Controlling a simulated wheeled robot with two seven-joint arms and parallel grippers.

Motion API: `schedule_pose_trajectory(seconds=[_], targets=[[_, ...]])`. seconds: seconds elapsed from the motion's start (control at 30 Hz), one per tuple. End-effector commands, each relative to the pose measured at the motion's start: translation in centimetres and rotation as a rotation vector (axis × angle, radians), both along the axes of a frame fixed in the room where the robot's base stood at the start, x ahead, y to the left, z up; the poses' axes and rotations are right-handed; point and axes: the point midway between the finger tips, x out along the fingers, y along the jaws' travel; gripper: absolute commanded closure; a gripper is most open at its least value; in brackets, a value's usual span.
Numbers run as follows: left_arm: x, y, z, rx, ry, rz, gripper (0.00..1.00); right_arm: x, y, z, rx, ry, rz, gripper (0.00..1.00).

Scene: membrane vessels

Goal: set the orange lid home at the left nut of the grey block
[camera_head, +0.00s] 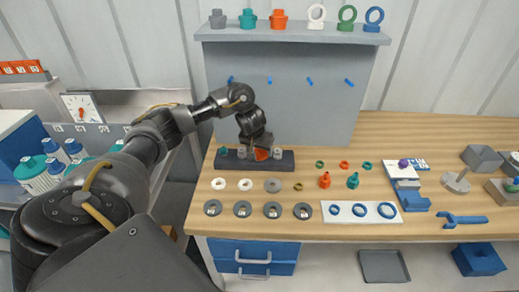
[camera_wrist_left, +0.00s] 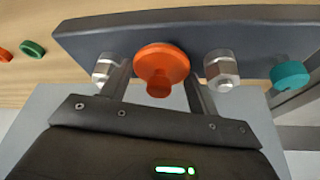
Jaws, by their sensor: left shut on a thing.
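The orange lid (camera_head: 261,155) is between the fingers of my left gripper (camera_head: 258,147), in front of the long dark grey block (camera_head: 230,162). In the left wrist view the lid (camera_wrist_left: 162,62) shows a round disc with a narrower stub, and the gripper (camera_wrist_left: 158,82) is shut on it. The left nut (camera_head: 241,153) and the right nut (camera_head: 277,152) stand on the block, one on each side of the lid. The wrist view shows the block reversed, with the left nut (camera_wrist_left: 222,70) at right. Whether the lid touches the block is unclear. My right gripper is not in view.
A teal cap (camera_head: 223,151) sits at the block's left end. Rings, discs and small fittings lie in front and to the right; a white ring board (camera_head: 361,212) is at front right. A grey panel with a shelf (camera_head: 292,36) rises behind.

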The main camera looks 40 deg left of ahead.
Motion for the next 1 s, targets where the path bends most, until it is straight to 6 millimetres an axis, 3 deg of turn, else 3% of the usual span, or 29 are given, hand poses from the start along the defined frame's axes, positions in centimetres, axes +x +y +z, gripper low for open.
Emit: schedule_pose_trajectory(seconds=[0.8,0.83,1.0], targets=[[-0.04,-0.01,-0.47,0.000,0.002,-0.001,0.62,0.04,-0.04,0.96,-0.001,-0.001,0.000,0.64],[-0.05,-0.02,-0.49,0.000,0.002,-0.001,0.38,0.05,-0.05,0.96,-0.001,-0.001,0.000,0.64],[-0.07,0.02,-0.50,0.000,0.002,0.000,0.18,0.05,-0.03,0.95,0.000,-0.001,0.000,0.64]])
